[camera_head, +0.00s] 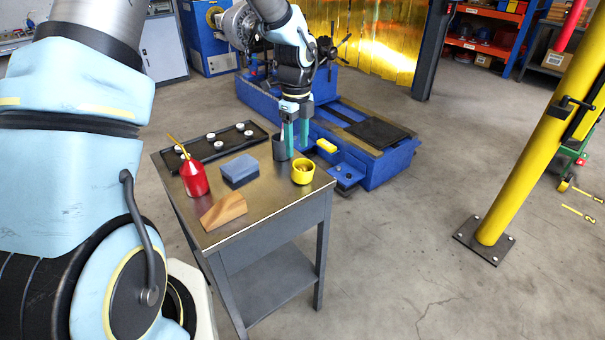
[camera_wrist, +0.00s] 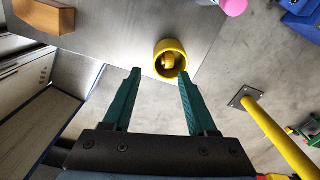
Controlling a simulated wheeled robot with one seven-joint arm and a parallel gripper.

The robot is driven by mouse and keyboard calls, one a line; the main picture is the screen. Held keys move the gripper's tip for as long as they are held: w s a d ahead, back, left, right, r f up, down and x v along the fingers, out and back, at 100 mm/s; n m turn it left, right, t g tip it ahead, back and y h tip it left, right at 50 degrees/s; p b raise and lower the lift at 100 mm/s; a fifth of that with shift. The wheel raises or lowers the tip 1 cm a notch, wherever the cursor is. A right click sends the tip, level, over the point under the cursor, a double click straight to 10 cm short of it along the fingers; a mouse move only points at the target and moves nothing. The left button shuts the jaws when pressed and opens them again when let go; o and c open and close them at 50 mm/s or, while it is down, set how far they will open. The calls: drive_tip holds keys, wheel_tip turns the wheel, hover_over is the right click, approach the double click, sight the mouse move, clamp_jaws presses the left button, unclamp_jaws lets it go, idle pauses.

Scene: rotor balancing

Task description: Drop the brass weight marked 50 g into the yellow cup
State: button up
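The yellow cup (camera_head: 302,176) stands near the right edge of the table, and it also shows in the wrist view (camera_wrist: 160,72). Yellow, brass-like pieces (camera_wrist: 168,63) lie inside it; no 50 g mark is readable on them. My gripper (camera_head: 296,146) points down above the far right part of the table, beside a dark grey cup (camera_head: 281,148) and behind the yellow cup. In the wrist view its two teal fingers are spread apart with nothing between them. The yellow cup lies beyond the fingertips.
The table (camera_head: 262,205) also holds a black tray (camera_head: 222,152) with several white round pieces, a red bottle (camera_head: 194,179), a blue-grey block (camera_head: 240,170) and a wooden block (camera_head: 223,212). A blue machine (camera_head: 380,172) stands behind the table.

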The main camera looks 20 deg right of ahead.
drive_tip(key=shift+o, duration=0.8)
wheel_tip(320, 180, up, 11)
drive_tip(key=b, duration=0.2)
drive_tip(key=shift+f, duration=0.1)
drive_tip(key=s+a+f+n, duration=0.1)
drive_tip(key=s+a+n, duration=0.2)
drive_tip(key=a+n, duration=0.6)
drive_tip(key=s+a+f+n+t, duration=0.1)
drive_tip(key=s+a+f+n, duration=0.1)
drive_tip(key=a+n, duration=0.8)
drive_tip(key=s+a+f+n, duration=0.2)
drive_tip(key=s+a+n, duration=0.2)
drive_tip(key=a+n, duration=0.5)
drive_tip(key=shift+s+a+n+t, duration=0.15)
drive_tip(key=shift+a+n+t, duration=0.2)
drive_tip(key=shift+a, duration=0.6)
